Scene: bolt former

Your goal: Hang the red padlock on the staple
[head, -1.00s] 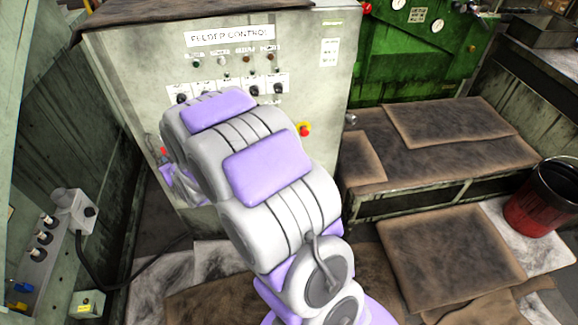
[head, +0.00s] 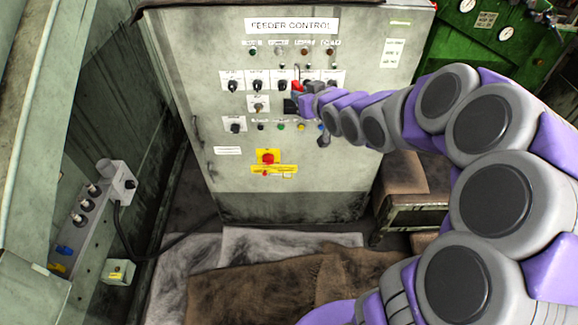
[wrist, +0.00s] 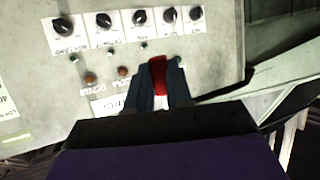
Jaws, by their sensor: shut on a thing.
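The red padlock (head: 297,87) is in my gripper (head: 295,97), in front of the right part of the switch rows on the feeder control cabinet. In the wrist view the padlock (wrist: 158,76) shows as a red body between the two dark fingers of my gripper (wrist: 160,74), which are shut on it. I cannot pick out the staple in either view. A red knob on a yellow plate (head: 267,157) sits lower on the cabinet front, below and left of my gripper.
The grey feeder control cabinet (head: 240,185) carries several black rotary switches and small lamps close to my gripper. A green machine (head: 480,35) with gauges stands at the right. A switch box with a cable (head: 117,180) is at the left. Brown mats (head: 250,293) cover the floor.

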